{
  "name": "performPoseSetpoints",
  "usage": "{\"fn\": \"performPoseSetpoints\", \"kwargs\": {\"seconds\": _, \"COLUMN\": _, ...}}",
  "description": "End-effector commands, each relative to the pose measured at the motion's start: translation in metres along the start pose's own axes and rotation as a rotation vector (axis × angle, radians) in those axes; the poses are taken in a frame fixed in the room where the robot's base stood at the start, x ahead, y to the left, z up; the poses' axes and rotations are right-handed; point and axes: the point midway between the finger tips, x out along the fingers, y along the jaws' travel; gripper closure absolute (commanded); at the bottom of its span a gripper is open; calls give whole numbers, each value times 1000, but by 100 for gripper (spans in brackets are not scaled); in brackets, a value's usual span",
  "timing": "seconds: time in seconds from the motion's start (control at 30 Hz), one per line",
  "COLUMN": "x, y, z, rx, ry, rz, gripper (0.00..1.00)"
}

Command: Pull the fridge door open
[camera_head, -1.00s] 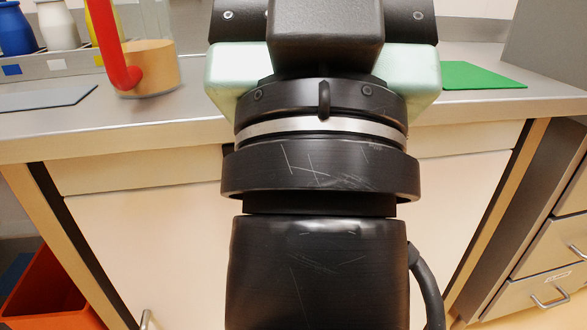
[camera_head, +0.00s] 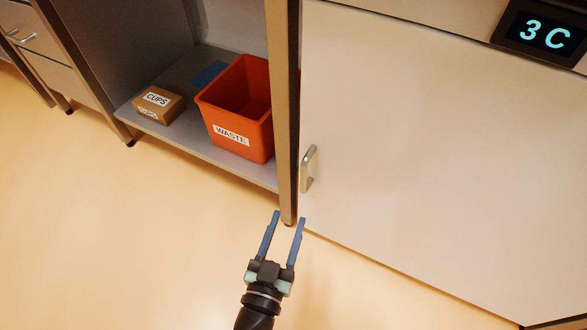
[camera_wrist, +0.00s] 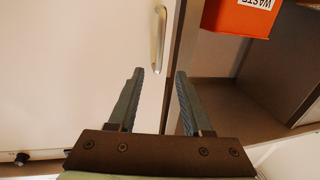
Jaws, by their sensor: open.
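The fridge door (camera_head: 420,150) is a large pale panel, shut, with a display reading "3 C" above its right part. Its metal handle (camera_head: 309,168) is a small upright bar near the door's left edge. My gripper (camera_head: 286,216) is open and empty, low in front of the cabinet, with its blue fingers pointing up toward the handle. The fridge door (camera_wrist: 75,70) fills the left of that view.
Left of the fridge, behind a grey post (camera_head: 288,120), an open shelf (camera_head: 190,150) holds an orange "WASTE" bin (camera_head: 240,105) and a "CUPS" box (camera_head: 158,105). Drawers (camera_head: 35,45) stand at the far left. The floor in front is clear.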

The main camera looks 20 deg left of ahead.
Motion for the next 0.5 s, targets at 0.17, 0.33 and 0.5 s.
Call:
{"fn": "performPoseSetpoints", "kwargs": {"seconds": 0.17, "x": 19, "y": 1, "z": 2, "rx": 2, "ry": 3, "rz": 3, "gripper": 50}}
{"fn": "performPoseSetpoints", "kwargs": {"seconds": 0.33, "x": 54, "y": 1, "z": 1, "rx": 2, "ry": 5, "rz": 3, "gripper": 50}}
{"fn": "performPoseSetpoints", "kwargs": {"seconds": 0.5, "x": 87, "y": 0, "z": 1, "rx": 2, "ry": 4, "rz": 1, "gripper": 50}}
